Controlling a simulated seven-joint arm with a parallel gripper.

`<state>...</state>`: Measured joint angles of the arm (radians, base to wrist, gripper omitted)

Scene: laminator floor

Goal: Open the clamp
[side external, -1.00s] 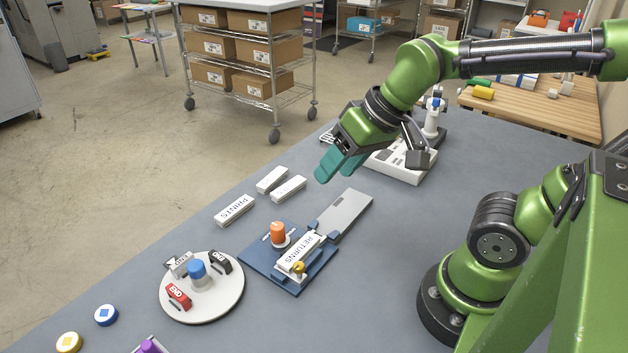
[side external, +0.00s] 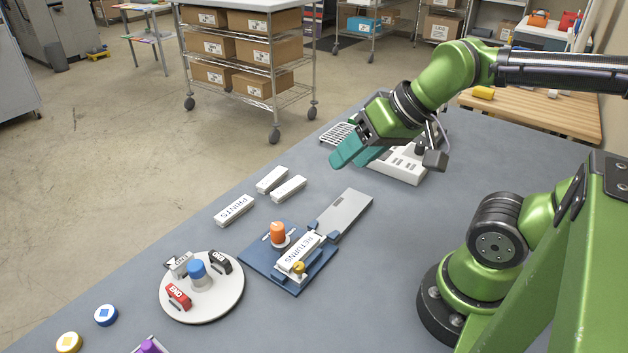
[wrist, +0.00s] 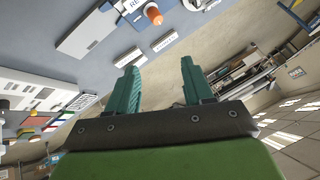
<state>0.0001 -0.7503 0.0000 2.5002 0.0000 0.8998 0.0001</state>
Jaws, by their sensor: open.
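The clamp appears to be the blue fixture (side external: 262,262) on the grey table, with an orange knob (side external: 278,232) on a white base and a small yellow knob (side external: 299,267). A white block labelled RETURNS (side external: 301,250) lies in the fixture. In the wrist view the orange knob (wrist: 154,15) shows at the top edge. My gripper (side external: 352,155) is in the air above the table, up and to the right of the fixture. Its teal fingers (wrist: 160,90) are apart with nothing between them.
A grey plate (side external: 343,212) extends from the fixture. A PRINTS block (side external: 234,210) and two plain white blocks (side external: 280,184) lie behind it. A white device (side external: 398,165) is beyond my gripper.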

